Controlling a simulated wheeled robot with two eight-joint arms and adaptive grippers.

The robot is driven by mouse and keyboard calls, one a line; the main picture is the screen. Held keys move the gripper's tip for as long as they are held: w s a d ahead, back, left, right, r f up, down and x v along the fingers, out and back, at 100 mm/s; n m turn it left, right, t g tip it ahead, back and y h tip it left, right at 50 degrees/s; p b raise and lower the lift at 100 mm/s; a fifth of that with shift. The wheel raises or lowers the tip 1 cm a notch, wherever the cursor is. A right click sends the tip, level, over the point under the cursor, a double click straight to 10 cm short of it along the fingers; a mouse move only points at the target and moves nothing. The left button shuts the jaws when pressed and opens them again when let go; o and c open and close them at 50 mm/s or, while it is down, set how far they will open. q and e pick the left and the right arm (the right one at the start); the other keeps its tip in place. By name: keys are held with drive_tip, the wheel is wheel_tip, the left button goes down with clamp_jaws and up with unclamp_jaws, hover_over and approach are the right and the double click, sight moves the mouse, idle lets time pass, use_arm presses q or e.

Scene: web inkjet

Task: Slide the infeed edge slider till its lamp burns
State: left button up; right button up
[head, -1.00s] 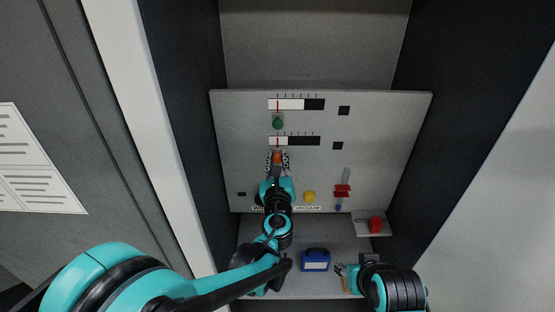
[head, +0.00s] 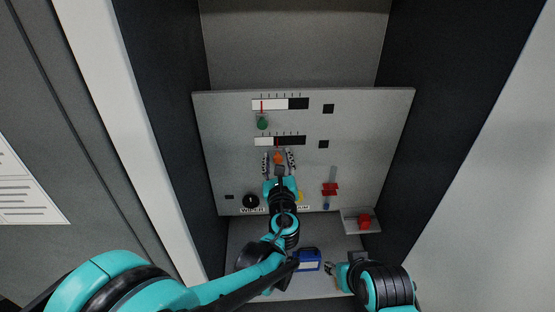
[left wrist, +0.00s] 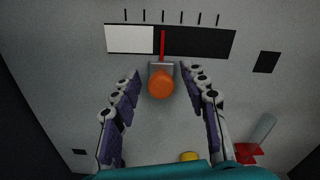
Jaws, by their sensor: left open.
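Two sliders are on the grey panel (head: 215,150). The lower one has an orange knob (head: 278,159) under a white-and-black scale (head: 264,142); its red pointer, clear in the left wrist view, stands just inside the black part. The upper one has a green knob (head: 262,123), with its pointer in the white part. I cannot read which is the infeed edge. The dark square (head: 323,144) right of the lower scale, perhaps its lamp, is unlit. My left gripper (head: 278,154) is open, its fingers either side of the orange knob with gaps. My right gripper (head: 332,268) is low, jaws unclear.
A second dark square (head: 328,108) is beside the upper scale. A red slider (head: 330,188), a black knob (head: 250,201) and a partly hidden yellow button (head: 300,196) are lower on the panel. A blue box (head: 308,259) and a red object (head: 365,221) are below. Dark walls flank the panel.

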use_arm(q)
drive_tip(key=s, duration=1.2)
